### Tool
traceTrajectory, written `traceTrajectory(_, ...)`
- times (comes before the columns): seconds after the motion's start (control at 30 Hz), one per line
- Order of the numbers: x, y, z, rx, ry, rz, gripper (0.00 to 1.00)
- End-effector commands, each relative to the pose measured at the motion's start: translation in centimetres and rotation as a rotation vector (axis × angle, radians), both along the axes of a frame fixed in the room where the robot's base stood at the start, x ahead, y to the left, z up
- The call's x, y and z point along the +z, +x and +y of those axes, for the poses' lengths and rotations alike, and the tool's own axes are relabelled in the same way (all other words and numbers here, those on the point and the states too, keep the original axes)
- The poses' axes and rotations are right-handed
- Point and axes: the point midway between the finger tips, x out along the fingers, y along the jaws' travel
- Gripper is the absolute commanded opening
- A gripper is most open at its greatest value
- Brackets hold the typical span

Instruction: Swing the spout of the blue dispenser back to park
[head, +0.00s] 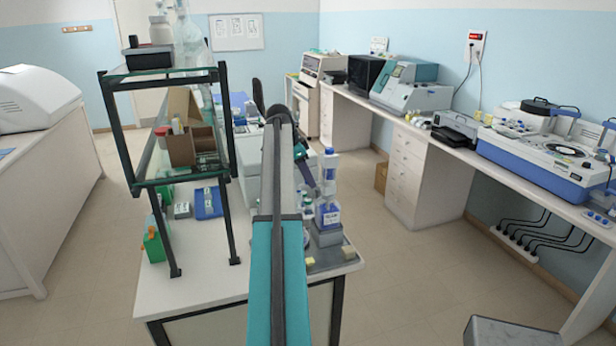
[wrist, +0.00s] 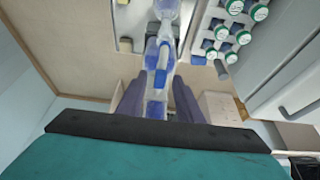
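The blue dispenser (head: 328,213) stands upright at the right end of the island bench, a clear bottle with blue liquid, a white label and a blue top. In the wrist view the dispenser (wrist: 162,55) shows as clear and blue parts running down the middle. My gripper (wrist: 158,88) has its two dark fingers apart, one on each side of these parts. I cannot tell whether either finger touches them. The spout's direction is unclear. In the head view my arm hides much of the bench beside the dispenser, and the fingertips are not clear there.
Several green-capped bottles (wrist: 230,30) stand in a pale rack close to the dispenser in the wrist view. A glass shelf unit (head: 160,185) rises on the left of the island bench (head: 190,285). Open floor (head: 400,270) lies to the right, before the wall counter with instruments.

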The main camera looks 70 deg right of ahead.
Motion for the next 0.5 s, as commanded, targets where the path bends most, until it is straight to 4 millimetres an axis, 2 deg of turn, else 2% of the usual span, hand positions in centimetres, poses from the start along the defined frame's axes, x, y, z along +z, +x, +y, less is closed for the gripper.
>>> traceTrajectory(0.17, -0.01, -0.03, -0.01, 0.0, 0.0, 0.0, 0.33)
traceTrajectory(0.37, 0.0, -0.05, -0.02, -0.001, 0.0, 0.0, 0.01)
traceTrajectory(0.5, 0.02, -0.07, -0.02, -0.001, 0.0, 0.0, 0.0)
